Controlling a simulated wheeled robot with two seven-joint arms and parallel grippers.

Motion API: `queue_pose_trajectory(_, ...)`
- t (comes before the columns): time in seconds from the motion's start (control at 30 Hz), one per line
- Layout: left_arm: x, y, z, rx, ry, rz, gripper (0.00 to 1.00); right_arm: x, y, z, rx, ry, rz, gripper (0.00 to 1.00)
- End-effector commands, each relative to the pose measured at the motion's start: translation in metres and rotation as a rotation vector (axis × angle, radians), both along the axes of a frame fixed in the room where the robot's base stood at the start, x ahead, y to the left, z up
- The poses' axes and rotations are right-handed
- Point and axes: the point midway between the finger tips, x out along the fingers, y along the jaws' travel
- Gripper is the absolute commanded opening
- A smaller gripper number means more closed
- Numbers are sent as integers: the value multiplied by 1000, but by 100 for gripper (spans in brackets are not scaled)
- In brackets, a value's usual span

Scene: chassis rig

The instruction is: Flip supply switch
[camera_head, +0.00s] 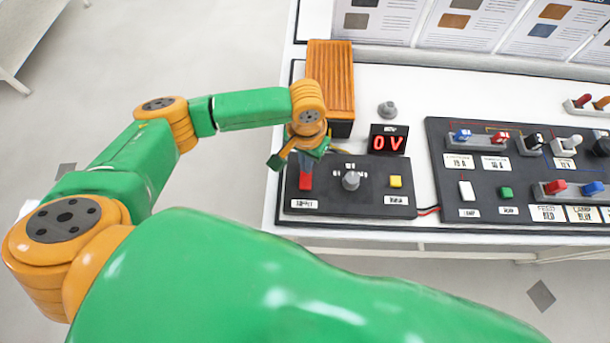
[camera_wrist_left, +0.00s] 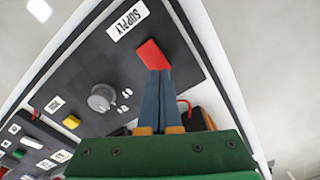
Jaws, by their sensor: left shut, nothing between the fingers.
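The red supply switch (camera_head: 306,181) stands at the left end of the dark power-supply panel (camera_head: 340,205), above the SUPPLY label (camera_head: 304,203). The switch (camera_wrist_left: 152,54) also shows in the left wrist view, with the SUPPLY label (camera_wrist_left: 128,20) beside it. My left gripper (camera_head: 304,163) is over the switch. In the left wrist view its shut fingers (camera_wrist_left: 158,78) reach the red switch and cover part of it; I cannot tell whether they touch it. A red display (camera_head: 388,141) reads 0 V. My right gripper is not in view.
A grey knob (camera_head: 351,180) and a yellow button (camera_head: 395,181) sit right of the switch. An orange ribbed box (camera_head: 331,75) stands behind. A larger dark panel (camera_head: 530,215) with plugs and switches lies to the right.

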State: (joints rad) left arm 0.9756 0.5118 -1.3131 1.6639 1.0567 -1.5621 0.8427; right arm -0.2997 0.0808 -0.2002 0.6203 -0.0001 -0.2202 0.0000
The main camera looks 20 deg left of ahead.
Motion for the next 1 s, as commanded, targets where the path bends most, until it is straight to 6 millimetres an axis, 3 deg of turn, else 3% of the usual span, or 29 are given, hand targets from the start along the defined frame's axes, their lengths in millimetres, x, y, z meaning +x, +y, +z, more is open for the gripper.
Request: queue_pose_trajectory(1.0, 0, 0, -7, 0, 0, 0, 0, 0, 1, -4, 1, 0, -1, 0)
